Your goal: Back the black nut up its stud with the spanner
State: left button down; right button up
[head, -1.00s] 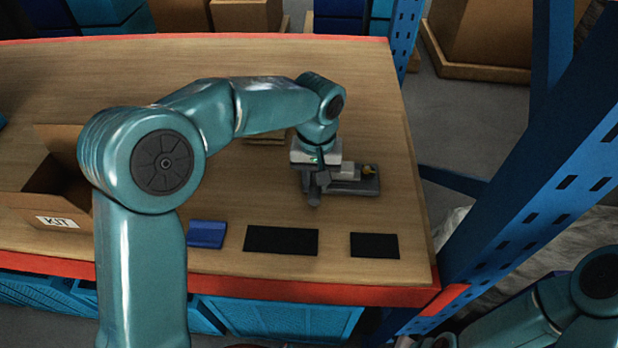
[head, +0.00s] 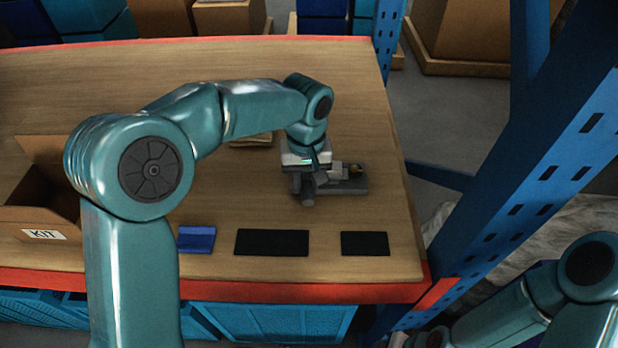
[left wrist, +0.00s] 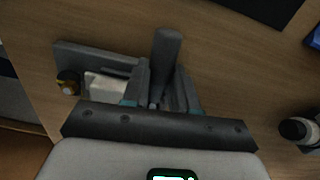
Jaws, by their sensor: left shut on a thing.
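My left gripper (head: 308,186) is low over the right part of the bench, its fingers pointing down. In the left wrist view its fingers (left wrist: 165,100) are closed on a grey round bar (left wrist: 166,52), apparently the spanner's handle, which sticks out toward the bench front. A grey fixture (head: 352,187) lies flat just right of the gripper; it also shows in the left wrist view (left wrist: 85,55). The black nut (left wrist: 68,84), with a yellow part at it, is at the fixture's outer end. A pale block lies between nut and fingers. Whether the spanner's jaw touches the nut is unclear.
Two black mats (head: 272,243) (head: 365,244) and a blue block (head: 197,239) lie along the front edge. An open KIT carton (head: 40,215) stands at left. A blue rack post (head: 540,170) rises beyond the bench's right side. A dark-and-white round object (left wrist: 298,130) is near the gripper.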

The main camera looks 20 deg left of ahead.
pick_arm(q)
jog(key=shift+r, duration=0.1)
dwell(0.3)
jog(key=shift+r+p, duration=0.7)
jog(key=shift+r, duration=0.05)
jog(key=shift+r+p, duration=0.65)
jog(key=shift+r, duration=0.15)
jog(key=c, duration=1.5)
grip_release()
grip_shut()
